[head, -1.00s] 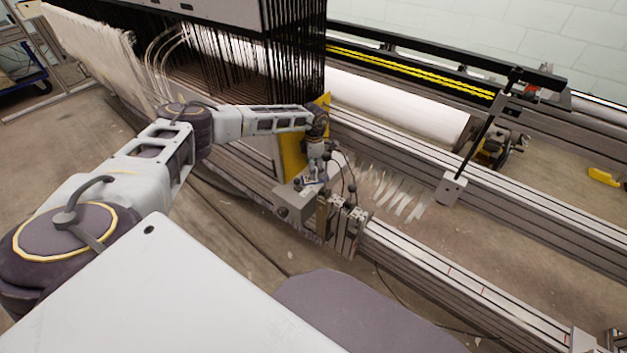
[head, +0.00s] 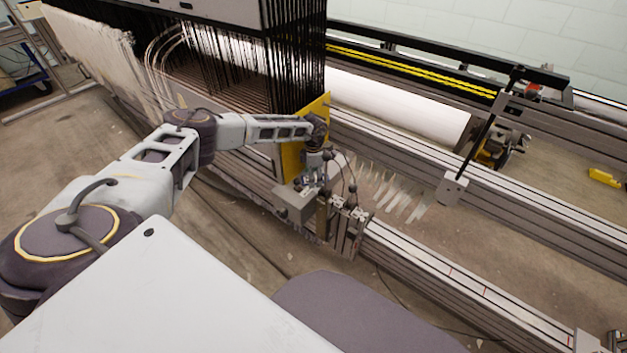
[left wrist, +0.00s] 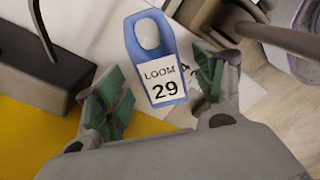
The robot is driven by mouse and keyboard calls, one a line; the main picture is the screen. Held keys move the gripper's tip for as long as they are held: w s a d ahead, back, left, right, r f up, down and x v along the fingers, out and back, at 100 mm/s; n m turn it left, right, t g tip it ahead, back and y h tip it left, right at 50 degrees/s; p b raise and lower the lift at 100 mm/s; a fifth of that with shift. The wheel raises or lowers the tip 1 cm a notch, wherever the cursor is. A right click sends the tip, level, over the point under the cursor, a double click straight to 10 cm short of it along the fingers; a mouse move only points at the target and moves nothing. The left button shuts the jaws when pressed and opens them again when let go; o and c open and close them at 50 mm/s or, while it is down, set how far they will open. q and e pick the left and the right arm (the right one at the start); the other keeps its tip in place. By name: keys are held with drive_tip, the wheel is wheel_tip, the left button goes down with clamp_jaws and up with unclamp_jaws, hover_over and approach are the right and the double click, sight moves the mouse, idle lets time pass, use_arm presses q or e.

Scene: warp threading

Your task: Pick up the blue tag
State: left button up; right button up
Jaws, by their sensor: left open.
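The blue tag (left wrist: 157,62) shows in the left wrist view, with a rounded, holed top end and a white label reading LOOM 29. My left gripper (left wrist: 160,88) is open, with a green pad on either side of the tag's label end. Small gaps show between the tag and the pads; the right pad is closer. In the head view my left gripper (head: 312,180) points down over a grey metal box (head: 294,206). The tag cannot be made out clearly there. My right gripper is not in view.
A yellow panel (head: 292,155) stands close behind my left gripper. Clamps with thin rods (head: 342,215) stand just right of it. Black hanging strands (head: 298,60) are behind, and a long metal rail (head: 450,275) runs right. A pale sheet (left wrist: 95,30) lies near the tag.

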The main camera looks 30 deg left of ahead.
use_arm(q)
drive_tip(key=shift+f, duration=0.1)
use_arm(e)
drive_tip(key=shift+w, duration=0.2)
use_arm(q)
drive_tip(key=shift+f, duration=0.1)
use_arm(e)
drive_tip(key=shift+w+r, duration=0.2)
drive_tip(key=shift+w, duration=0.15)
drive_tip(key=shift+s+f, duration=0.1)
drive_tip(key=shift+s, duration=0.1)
use_arm(q)
drive_tip(key=shift+c, duration=0.7)
drive_tip(key=c, duration=0.9)
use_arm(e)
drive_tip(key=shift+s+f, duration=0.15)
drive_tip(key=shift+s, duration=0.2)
use_arm(q)
drive_tip(key=shift+o, duration=0.2)
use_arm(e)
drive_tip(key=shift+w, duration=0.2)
